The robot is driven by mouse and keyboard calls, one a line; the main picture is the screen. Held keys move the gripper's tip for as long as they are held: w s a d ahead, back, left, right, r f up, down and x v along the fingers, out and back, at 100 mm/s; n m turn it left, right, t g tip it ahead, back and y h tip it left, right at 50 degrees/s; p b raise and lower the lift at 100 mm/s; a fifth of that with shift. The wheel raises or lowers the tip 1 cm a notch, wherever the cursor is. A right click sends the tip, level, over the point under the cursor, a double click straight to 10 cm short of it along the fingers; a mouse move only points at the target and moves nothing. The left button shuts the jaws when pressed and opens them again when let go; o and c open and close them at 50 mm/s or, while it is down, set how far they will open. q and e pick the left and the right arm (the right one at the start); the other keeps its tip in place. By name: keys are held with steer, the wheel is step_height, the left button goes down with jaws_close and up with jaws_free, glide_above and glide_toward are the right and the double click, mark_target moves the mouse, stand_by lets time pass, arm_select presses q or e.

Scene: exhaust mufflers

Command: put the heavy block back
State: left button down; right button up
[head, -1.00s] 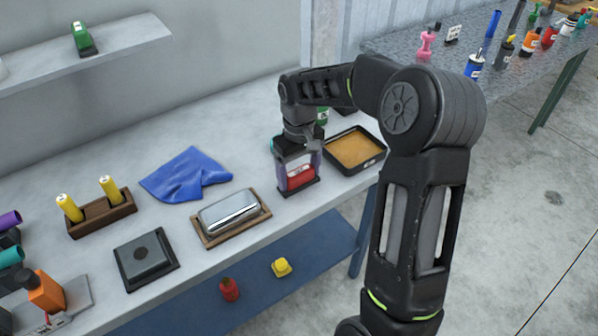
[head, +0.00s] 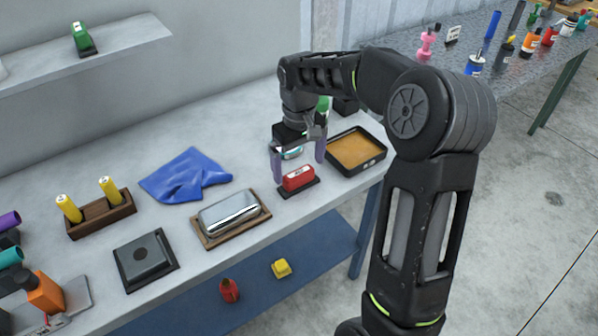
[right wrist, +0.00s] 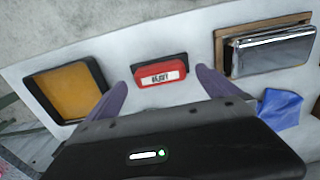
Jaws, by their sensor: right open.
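A red block (head: 298,177) with a white label sits on a dark base (head: 313,188) on the grey workbench. I take it to be the heavy block, though I cannot read the label surely. My right gripper (head: 298,168) is open above and just behind the block, its two purple fingers spread wide and empty. In the right wrist view the red block (right wrist: 159,72) lies between and beyond the fingertips, apart from them. My left gripper is not in view.
A black tray with an orange-brown inside (head: 357,148) is just right of the block. A shiny metal block on a wooden tray (head: 262,208) is to its left. A blue cloth (head: 187,177), a dark square block (head: 145,258) and a wooden holder (head: 103,212) are further left.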

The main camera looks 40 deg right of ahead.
mark_target(299, 173)
step_height(299, 173, up, 8)
steer(key=shift+r, duration=0.25)
